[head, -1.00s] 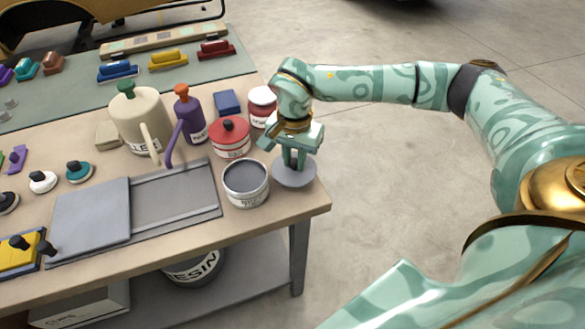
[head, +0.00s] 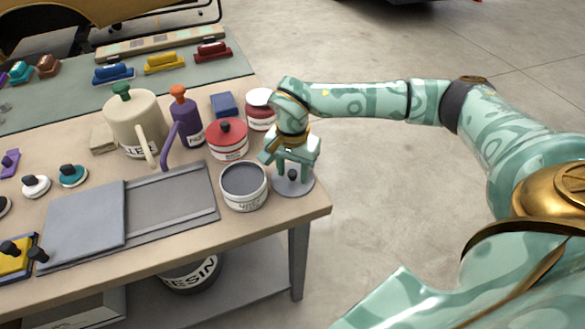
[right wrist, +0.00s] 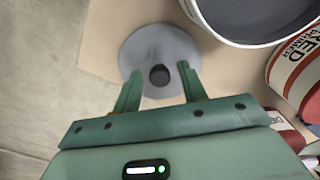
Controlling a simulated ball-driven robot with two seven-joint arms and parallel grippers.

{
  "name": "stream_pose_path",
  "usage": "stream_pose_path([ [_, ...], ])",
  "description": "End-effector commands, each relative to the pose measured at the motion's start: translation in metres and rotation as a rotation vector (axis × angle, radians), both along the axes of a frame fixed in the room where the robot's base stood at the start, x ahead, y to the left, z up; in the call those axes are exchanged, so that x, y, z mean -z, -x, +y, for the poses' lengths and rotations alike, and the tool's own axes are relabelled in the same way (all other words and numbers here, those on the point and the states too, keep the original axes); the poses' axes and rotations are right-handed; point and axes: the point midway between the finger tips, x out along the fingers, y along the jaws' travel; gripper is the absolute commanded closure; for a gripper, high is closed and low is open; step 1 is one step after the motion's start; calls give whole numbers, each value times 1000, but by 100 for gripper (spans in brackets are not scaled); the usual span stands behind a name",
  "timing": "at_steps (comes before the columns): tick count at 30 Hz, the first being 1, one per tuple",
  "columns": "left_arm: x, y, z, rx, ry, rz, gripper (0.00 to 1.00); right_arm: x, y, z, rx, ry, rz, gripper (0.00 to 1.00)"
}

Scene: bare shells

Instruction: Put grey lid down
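The grey lid (head: 303,187) is a flat round disc with a dark knob (right wrist: 159,75). It lies flat on the tabletop near the right front corner, and it also shows in the right wrist view (right wrist: 150,45). My right gripper (head: 292,175) is open just above the lid, with one finger on each side of the knob and a gap to it. The open grey tin (head: 244,184), filled with grey, stands directly left of the lid. My left gripper is not in view.
A red-lidded tin (head: 228,139) and a white-lidded tin (head: 261,108) stand behind the grey tin. A purple can (head: 187,118) and a cream can (head: 132,118) stand further left. A grey tray (head: 175,197) lies at the front. The table edge is close right of the lid.

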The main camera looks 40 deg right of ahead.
Motion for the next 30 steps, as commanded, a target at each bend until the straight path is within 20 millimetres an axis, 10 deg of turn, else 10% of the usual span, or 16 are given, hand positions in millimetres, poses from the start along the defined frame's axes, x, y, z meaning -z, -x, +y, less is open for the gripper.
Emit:
stream_pose_path([
  [18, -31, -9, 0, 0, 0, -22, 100, -106, -1, 0, 0, 0, -6, 58],
  [30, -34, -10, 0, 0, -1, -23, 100, -123, 0, 0, 0, 0, 0, 58],
])
